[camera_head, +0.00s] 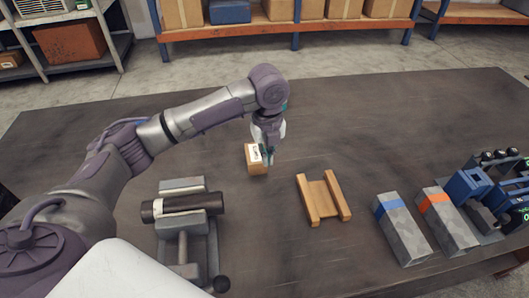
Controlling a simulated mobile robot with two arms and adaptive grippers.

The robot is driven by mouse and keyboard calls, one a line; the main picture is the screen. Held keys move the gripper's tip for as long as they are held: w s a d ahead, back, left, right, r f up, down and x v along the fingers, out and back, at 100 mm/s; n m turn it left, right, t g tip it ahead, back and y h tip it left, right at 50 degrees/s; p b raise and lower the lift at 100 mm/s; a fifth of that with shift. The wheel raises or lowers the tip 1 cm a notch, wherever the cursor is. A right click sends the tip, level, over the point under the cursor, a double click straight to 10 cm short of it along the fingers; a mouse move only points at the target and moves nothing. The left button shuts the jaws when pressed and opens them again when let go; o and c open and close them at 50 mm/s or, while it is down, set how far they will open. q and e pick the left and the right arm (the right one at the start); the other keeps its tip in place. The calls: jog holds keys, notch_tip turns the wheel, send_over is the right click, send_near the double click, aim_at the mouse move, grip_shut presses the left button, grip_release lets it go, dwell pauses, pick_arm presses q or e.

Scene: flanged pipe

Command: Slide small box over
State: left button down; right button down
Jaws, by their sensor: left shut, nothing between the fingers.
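A small cardboard box (254,168) with a white label stands on the dark table (300,120), near the middle. My left gripper (267,159) points down right at the box's right side, its fingers shut with nothing between them. The fingertips partly overlap the box in the picture, and I cannot tell whether they touch it. My right gripper is not in the picture.
A wooden cradle (324,197) lies right of the box. A vise holding a dark pipe (207,204) stands at the left front. Grey blocks with a blue band (401,228) and an orange band (445,220) and a blue device (466,184) stand at the right.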

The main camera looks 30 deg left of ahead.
aim_at(256, 149)
pick_arm(q)
jog(key=f+p, duration=0.1)
jog(key=f, duration=0.9)
jog(key=shift+s+p, duration=0.2)
jog(key=shift+p, duration=0.2)
jog(key=shift+w+a+r+p, duration=0.2)
jog(key=shift+w+a+p, duration=0.15)
jog(key=shift+w+a, duration=0.6)
jog(key=shift+w+a+f, duration=0.1)
jog(key=shift+w+a, duration=0.3)
jog(key=shift+w, duration=0.1)
jog(key=shift+w, duration=0.1)
jog(key=w+a+b, duration=0.2)
jog(key=w+a, duration=0.3)
jog(key=shift+b, duration=0.4)
